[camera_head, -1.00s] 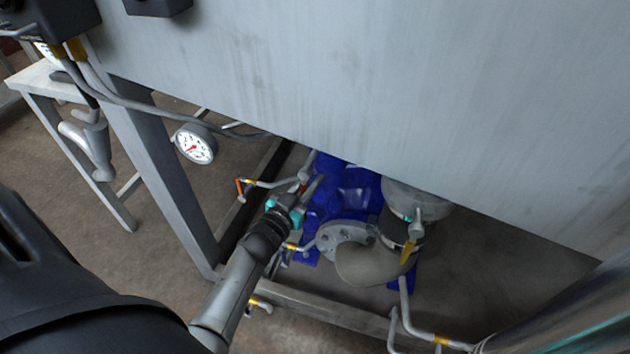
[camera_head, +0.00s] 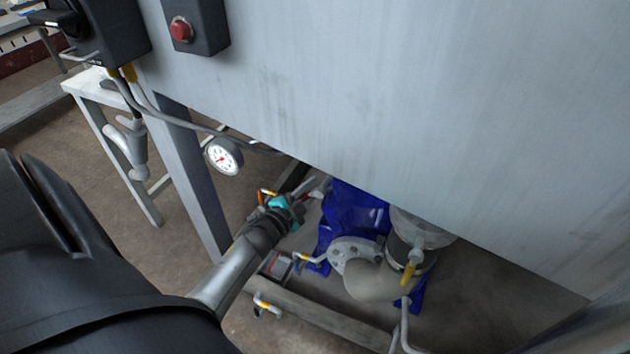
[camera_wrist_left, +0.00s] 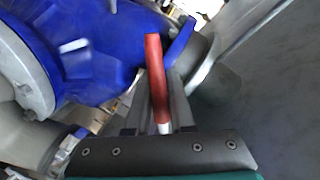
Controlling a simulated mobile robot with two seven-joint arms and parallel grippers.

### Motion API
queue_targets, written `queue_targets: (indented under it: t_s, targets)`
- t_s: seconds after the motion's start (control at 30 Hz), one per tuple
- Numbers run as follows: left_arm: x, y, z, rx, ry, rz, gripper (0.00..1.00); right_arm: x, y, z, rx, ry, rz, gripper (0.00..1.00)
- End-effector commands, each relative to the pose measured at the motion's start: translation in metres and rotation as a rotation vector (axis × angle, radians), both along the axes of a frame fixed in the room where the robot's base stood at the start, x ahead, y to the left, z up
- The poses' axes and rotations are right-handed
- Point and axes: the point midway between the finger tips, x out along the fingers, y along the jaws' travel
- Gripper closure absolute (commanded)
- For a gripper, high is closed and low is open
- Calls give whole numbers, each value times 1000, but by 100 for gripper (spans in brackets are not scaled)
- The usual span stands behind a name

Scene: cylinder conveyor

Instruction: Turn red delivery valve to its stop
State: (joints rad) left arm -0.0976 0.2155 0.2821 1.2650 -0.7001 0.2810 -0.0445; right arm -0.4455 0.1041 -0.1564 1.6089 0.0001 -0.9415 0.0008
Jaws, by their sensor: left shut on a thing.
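The red valve handle (camera_wrist_left: 155,70) stands up between the two grey fingers of my left gripper (camera_wrist_left: 159,98) in the left wrist view. The gripper is shut on it, and the red end sticks out past the fingers. In the head view my left gripper (camera_head: 316,187) reaches in beside the blue pump (camera_head: 358,208), under the big grey panel. Only a small bit of red shows at its fingers there; the valve body is mostly hidden. My right gripper is not in view.
A large grey panel (camera_head: 380,120) overhangs the pump. A round gauge (camera_head: 222,156) hangs left of the arm by a frame leg (camera_head: 190,170). A grey pipe elbow (camera_head: 366,281) and a yellow-handled valve (camera_head: 408,273) lie right of the gripper. A frame beam (camera_head: 330,318) runs below.

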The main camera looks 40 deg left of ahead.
Motion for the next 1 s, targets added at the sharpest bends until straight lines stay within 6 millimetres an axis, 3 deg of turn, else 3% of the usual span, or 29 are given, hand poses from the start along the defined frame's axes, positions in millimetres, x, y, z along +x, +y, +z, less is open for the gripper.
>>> queue_targets:
  t_s: [0.5,1.0]
  targets:
    - [-3,13,22,441,104,1,100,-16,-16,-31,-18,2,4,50]
    - [-3,15,30,620,146,3,100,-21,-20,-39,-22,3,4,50]
